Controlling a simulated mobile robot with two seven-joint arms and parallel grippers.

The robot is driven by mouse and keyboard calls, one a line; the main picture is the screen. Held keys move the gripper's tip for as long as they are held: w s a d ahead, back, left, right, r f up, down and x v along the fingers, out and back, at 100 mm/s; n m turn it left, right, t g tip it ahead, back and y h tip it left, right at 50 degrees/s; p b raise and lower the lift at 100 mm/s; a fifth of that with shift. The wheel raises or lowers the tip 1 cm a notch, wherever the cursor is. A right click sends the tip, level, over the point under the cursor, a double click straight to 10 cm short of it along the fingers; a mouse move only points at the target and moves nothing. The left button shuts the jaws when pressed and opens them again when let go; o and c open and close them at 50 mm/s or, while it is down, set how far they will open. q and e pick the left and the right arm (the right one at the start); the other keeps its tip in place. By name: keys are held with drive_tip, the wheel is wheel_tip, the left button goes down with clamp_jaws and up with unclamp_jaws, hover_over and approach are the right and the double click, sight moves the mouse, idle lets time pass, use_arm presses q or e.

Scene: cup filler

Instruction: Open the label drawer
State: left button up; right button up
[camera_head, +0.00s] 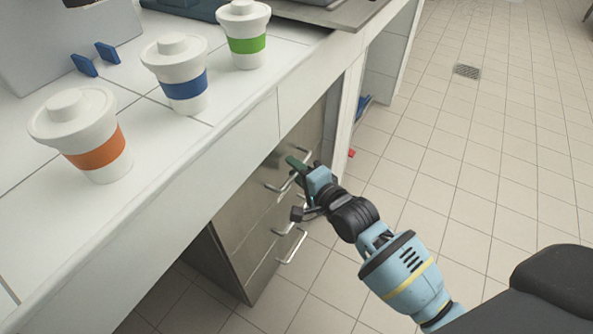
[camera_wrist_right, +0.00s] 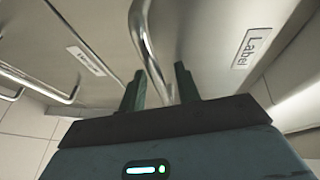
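The metal drawer cabinet (camera_head: 240,222) stands under the white counter and has several bar handles. In the right wrist view a panel carries a tag reading "Label" (camera_wrist_right: 252,47), and a curved bar handle (camera_wrist_right: 146,42) stands beside it. The drawer looks shut. My right gripper (camera_head: 297,165) is at the upper part of the cabinet front. In the wrist view its two dark green fingers (camera_wrist_right: 160,88) stand apart, with the handle's end between them. I cannot tell whether they touch the bar. My left gripper is not in view.
On the counter (camera_head: 180,218) stand lidded white cups with an orange band (camera_head: 97,152), a blue band (camera_head: 186,85) and a green band (camera_head: 247,45). Another tagged drawer handle (camera_wrist_right: 45,85) lies to the left in the wrist view.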

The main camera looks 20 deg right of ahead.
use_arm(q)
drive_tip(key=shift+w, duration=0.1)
use_arm(e)
drive_tip(key=shift+c, duration=0.3)
clamp_jaws()
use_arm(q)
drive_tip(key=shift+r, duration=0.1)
use_arm(e)
drive_tip(key=shift+s, duration=0.1)
